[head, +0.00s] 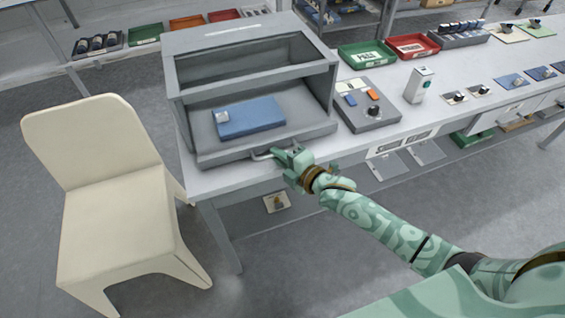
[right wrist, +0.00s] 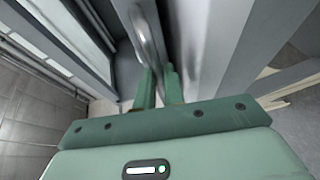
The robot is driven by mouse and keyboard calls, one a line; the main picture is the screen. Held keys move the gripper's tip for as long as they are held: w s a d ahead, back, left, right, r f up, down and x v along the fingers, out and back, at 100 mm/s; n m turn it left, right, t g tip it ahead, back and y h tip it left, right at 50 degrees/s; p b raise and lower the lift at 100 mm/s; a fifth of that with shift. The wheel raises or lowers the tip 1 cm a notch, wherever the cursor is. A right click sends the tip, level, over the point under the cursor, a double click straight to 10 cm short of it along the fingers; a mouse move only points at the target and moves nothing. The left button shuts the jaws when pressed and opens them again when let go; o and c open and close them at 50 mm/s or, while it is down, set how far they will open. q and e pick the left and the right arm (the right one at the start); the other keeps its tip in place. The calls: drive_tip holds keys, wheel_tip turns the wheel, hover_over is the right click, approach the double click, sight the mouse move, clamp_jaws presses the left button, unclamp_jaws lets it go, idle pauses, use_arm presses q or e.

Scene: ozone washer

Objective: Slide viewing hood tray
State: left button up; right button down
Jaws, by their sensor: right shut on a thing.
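The grey viewing hood (head: 245,40) stands on the near left end of the workbench. Its tray (head: 292,125) sits low in the open front, with a blue block (head: 250,117) and a small pale piece lying on it. A metal bar handle (head: 262,155) is on the tray's front edge. My right gripper (head: 283,155) is at the right part of this handle, shut on it. In the right wrist view the two green fingers (right wrist: 158,85) close around the curved handle (right wrist: 150,40). My left gripper is in neither view.
A cream chair (head: 115,200) stands on the floor at the left, close to the bench. A grey control box (head: 370,115) with a knob sits right of the hood. Green (head: 366,55) and red (head: 412,46) trays stand behind it.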

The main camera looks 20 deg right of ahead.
drive_tip(key=shift+w+f, duration=0.1)
drive_tip(key=shift+w, duration=1.15)
drive_tip(key=c, duration=1.5)
unclamp_jaws()
drive_tip(key=shift+s, duration=0.1)
